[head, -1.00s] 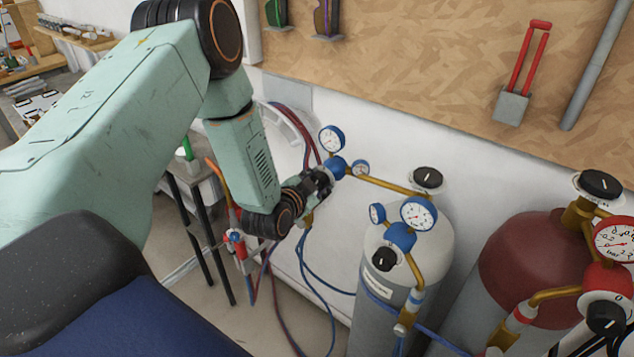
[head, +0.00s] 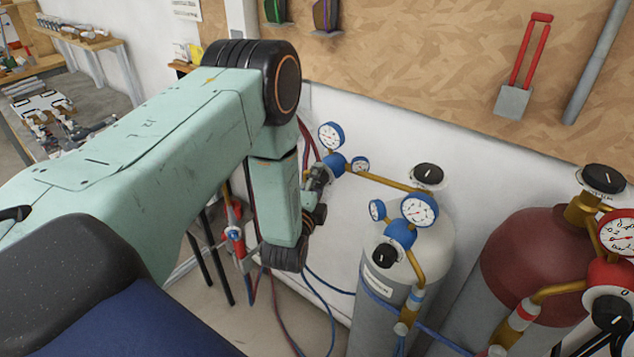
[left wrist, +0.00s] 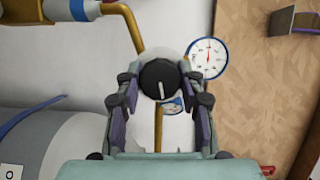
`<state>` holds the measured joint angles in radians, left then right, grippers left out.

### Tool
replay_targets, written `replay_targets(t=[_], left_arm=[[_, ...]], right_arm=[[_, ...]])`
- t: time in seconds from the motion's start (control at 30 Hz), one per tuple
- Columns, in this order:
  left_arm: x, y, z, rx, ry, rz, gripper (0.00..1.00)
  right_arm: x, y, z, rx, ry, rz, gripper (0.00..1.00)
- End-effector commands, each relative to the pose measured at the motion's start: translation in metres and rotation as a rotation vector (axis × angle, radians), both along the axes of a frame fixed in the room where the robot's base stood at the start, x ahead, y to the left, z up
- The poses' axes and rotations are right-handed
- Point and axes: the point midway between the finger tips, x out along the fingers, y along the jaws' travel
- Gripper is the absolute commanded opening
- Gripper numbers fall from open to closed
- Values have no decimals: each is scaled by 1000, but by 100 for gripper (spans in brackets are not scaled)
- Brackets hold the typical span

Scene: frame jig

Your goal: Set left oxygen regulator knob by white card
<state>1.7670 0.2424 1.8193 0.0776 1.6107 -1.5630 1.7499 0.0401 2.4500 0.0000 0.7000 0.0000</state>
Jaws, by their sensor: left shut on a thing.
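The left oxygen regulator (head: 334,163) has a blue body, a large blue-rimmed gauge (head: 331,136) and a small gauge (head: 360,164). My left gripper (head: 322,176) is at its left side. In the left wrist view the black knob (left wrist: 158,80) sits between the fingers of the gripper, which is shut on it. The knob's white pointer line runs nearly upright in that picture. A pale white surface (left wrist: 182,128) shows behind the knob; I cannot tell whether it is the card. The large gauge also shows in the left wrist view (left wrist: 208,58). My right gripper is out of view.
A second blue regulator (head: 400,234) sits by the grey cylinder (head: 385,310), right of my gripper. A dark red cylinder (head: 525,260) with a red regulator stands at the far right. Hoses (head: 325,300) hang below. A workbench (head: 95,110) stands at the back left.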

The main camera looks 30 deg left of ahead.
Motion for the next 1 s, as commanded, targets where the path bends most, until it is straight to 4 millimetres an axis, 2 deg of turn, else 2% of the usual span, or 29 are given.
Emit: replay_targets(t=[0.53,1.0], left_arm=[[0,1,-2,517,-43,0,7],[0,2,-1,963,-78,3,7]], right_arm=[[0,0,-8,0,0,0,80],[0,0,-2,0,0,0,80]])
